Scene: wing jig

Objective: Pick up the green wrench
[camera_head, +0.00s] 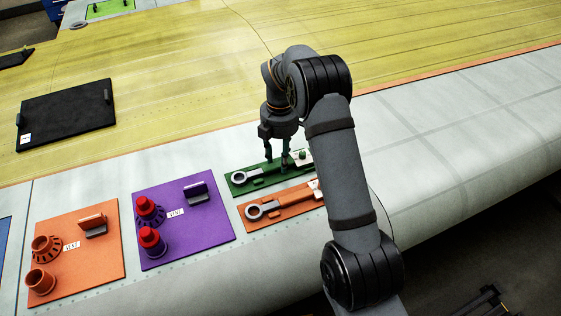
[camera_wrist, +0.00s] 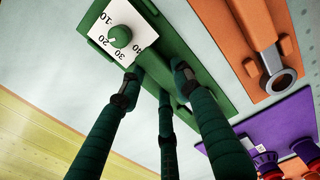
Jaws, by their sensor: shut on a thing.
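The green wrench (camera_head: 239,177) lies along the green board (camera_head: 238,190), its grey ring end at the left. My gripper (camera_head: 277,167) points down over the board, its fingers at the wrench's handle, right of the ring end. It is shut on the wrench. In the wrist view the green fingers of my gripper (camera_wrist: 155,88) reach to the green board (camera_wrist: 208,92), beside the white dial plate (camera_wrist: 118,36) with its green knob. The fingers hide most of the wrench there. I see no clear gap between wrench and board.
An orange board (camera_head: 283,220) with another ring-ended wrench (camera_head: 253,212) lies just in front. A purple board (camera_head: 185,235) with red-capped parts and an orange board (camera_head: 80,265) with orange parts lie to the left. A black plate (camera_head: 65,115) lies at the back left. The wing right of my arm is clear.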

